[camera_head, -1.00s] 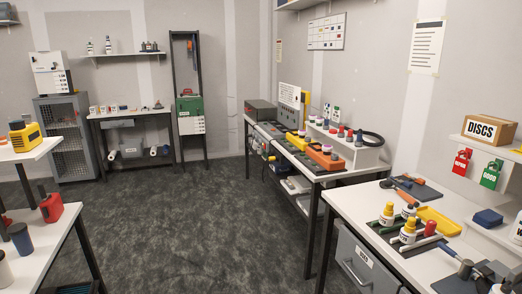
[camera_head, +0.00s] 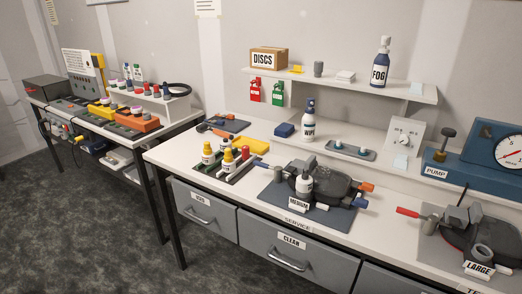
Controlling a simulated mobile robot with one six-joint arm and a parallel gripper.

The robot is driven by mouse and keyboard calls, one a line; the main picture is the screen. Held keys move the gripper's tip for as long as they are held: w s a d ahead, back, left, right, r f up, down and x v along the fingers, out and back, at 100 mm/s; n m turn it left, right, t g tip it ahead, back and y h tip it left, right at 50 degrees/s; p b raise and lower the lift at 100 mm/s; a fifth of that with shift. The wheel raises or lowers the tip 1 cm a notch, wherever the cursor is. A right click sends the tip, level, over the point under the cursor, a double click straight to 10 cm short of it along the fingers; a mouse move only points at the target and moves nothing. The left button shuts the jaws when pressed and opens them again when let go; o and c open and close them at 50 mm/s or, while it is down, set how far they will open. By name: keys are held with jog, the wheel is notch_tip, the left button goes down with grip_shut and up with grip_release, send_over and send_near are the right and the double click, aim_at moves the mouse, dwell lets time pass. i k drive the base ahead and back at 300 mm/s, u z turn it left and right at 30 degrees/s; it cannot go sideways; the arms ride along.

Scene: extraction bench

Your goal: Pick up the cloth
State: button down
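A small dark blue, soft-edged block (camera_head: 284,130) lies on the white bench at the foot of the back shelf; it may be the folded cloth, but I cannot tell for sure. It is left of a blue spray bottle (camera_head: 309,122) and right of a yellow tray (camera_head: 251,145). My gripper is not in view.
The white bench (camera_head: 172,152) holds a rack of small bottles (camera_head: 226,165), a dark mat (camera_head: 338,222) with the MEDIUM device (camera_head: 330,183), and the LARGE device (camera_head: 475,240). Drawers (camera_head: 283,250) form its front. Open dark floor (camera_head: 90,215) lies at the lower left.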

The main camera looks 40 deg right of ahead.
aim_at(284, 129)
jog(key=z, duration=4.3)
jog(key=i, duration=0.05)
jog(key=u, duration=3.1)
